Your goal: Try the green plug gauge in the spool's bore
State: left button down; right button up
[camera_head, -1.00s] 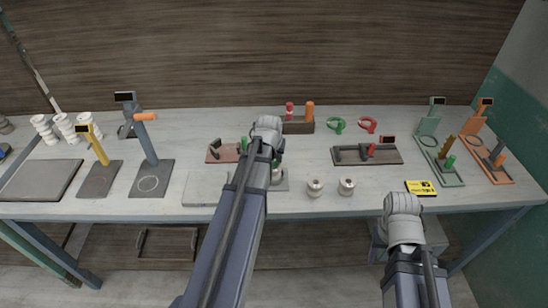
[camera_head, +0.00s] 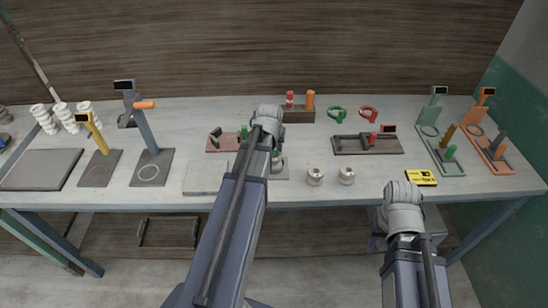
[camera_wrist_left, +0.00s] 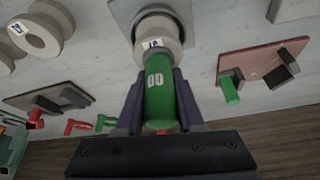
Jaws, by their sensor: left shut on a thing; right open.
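The green plug gauge (camera_wrist_left: 160,104), with white marks on its side, is held between the fingers of my left gripper (camera_wrist_left: 158,82). Its far end meets the cream spool (camera_wrist_left: 158,30) in the left wrist view; I cannot tell whether it is inside the bore. The spool has a small label and stands on a grey plate (camera_wrist_left: 122,12). In the head view my left arm covers most of the gripper, and the spool (camera_head: 277,164) shows just right of the arm. My right gripper is beyond the table's front edge, mostly hidden by its arm and empty as far as I see.
Two more cream spools (camera_head: 315,176) (camera_head: 347,175) stand right of the grey plate. A pinkish fixture (camera_head: 222,143) with a green peg is behind on the left. A dark fixture (camera_head: 350,146), a yellow-black card (camera_head: 420,178) and green and orange stands are to the right.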

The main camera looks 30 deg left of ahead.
pick_arm(q)
jog(key=shift+s, duration=0.1)
jog(key=shift+r+p, duration=0.4)
jog(key=shift+p, duration=0.15)
jog(key=shift+r+p, duration=3.7)
jog(key=shift+r, duration=0.05)
